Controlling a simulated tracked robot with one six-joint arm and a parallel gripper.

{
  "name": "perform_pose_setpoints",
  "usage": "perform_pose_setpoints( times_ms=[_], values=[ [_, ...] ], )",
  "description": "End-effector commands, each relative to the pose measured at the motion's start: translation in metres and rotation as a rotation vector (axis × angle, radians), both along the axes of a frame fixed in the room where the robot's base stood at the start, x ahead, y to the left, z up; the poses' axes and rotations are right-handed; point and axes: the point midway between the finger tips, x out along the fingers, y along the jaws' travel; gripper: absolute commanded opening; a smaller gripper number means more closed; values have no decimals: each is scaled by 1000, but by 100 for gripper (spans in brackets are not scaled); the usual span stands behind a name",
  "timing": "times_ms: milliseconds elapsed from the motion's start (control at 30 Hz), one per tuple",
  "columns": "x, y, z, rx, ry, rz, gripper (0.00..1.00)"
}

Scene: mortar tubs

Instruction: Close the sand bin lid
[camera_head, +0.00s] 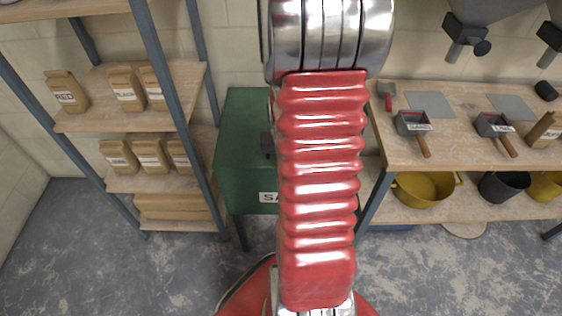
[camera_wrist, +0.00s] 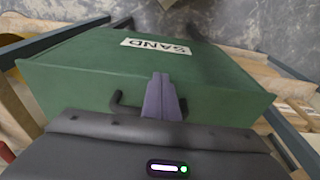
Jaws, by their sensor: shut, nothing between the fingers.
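The green sand bin (camera_head: 245,175) stands on the floor between the shelf rack and the workbench in the head view. My red arm covers its right part and part of its label. In the wrist view the bin (camera_wrist: 75,75) fills the middle, with its white SAND label (camera_wrist: 156,46) upside down. A dark handle (camera_head: 267,145) also shows in the wrist view (camera_wrist: 118,103), beside my fingers. My gripper (camera_wrist: 163,82) is shut and empty, its fingers over the green surface by the handle. Contact cannot be told. The lid looks down, but its seating is unclear.
A shelf rack (camera_head: 170,80) with paper bags stands left of the bin. A workbench (camera_head: 460,150) with trowels and scoops stands to the right, with a yellow tub (camera_head: 425,188) and a black tub (camera_head: 503,187) below. The floor in front is clear.

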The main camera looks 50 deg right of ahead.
Motion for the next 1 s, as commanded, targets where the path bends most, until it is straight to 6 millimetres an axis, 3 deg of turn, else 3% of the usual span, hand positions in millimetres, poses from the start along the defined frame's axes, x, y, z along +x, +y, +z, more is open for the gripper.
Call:
perform_pose_setpoints(
  times_ms=[33,433,1000],
  values=[
    [-5,7,-12,18,18,3,0],
    [-5,5,-7,15,16,0,0],
    [-10,8,56,-3,-5,2,0]
  ],
)
